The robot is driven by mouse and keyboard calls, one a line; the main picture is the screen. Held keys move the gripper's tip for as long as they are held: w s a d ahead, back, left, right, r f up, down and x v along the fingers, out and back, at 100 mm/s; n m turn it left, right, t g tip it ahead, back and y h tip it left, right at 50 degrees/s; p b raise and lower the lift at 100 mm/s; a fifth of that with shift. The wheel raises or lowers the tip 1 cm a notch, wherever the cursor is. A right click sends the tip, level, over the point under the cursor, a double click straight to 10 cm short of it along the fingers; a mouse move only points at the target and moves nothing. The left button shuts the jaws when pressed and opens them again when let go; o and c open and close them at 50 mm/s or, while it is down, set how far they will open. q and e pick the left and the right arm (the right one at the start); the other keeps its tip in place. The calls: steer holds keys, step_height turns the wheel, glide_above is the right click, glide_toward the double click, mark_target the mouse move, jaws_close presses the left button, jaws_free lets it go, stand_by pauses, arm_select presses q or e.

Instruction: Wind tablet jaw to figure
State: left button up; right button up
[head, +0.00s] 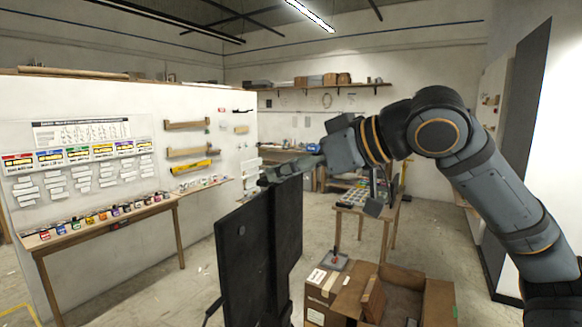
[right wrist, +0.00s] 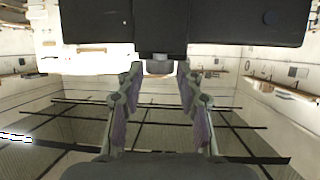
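A dark flat panel assembly (head: 245,265), which appears to be the tablet and its holder, stands upright in the middle foreground of the head view. Dark panels (right wrist: 95,22) also cross the top of the right wrist view, with a small grey knob-like part (right wrist: 158,66) below their middle. My right gripper (head: 275,178) is at the top edge of the assembly in the head view. In the right wrist view its two fingers (right wrist: 158,78) are apart, on either side of the grey part; contact cannot be told. My left gripper is not in view. I cannot identify the figure.
Open cardboard boxes (head: 345,300) stand on the floor just right of the panel. A small wooden table (head: 352,212) with items is behind them. A long bench (head: 110,222) with colored items runs along the left wall. Floor between bench and panel is clear.

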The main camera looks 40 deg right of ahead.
steer(key=shift+o, duration=0.9)
